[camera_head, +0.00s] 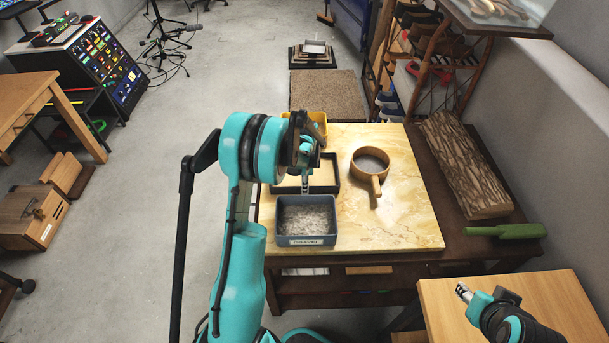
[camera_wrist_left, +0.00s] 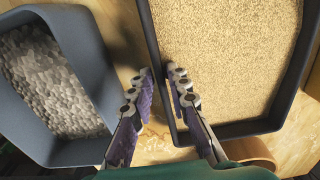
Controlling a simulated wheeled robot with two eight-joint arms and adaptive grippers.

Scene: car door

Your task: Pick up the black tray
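The black tray (camera_head: 324,188) sits on the marble-topped table behind a grey-blue bin. In the left wrist view the black tray (camera_wrist_left: 293,85) has a tan granular surface inside its dark walls. My left gripper (camera_head: 305,188) is at the tray's near wall. In the left wrist view its fingertips (camera_wrist_left: 161,75) lie on either side of that wall, a narrow gap apart. I cannot tell whether they press on it. My right gripper (camera_head: 462,290) is at lower right, over a light wooden table, away from the tray; its finger gap is too small to make out.
A grey-blue bin of gravel (camera_head: 306,240) stands close beside the tray and shows at left in the wrist view (camera_wrist_left: 88,48). A yellow bin (camera_head: 318,118) is behind the tray. A wooden pan (camera_head: 376,185) stands to the right. The marble top (camera_head: 400,225) is clear at the front right.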

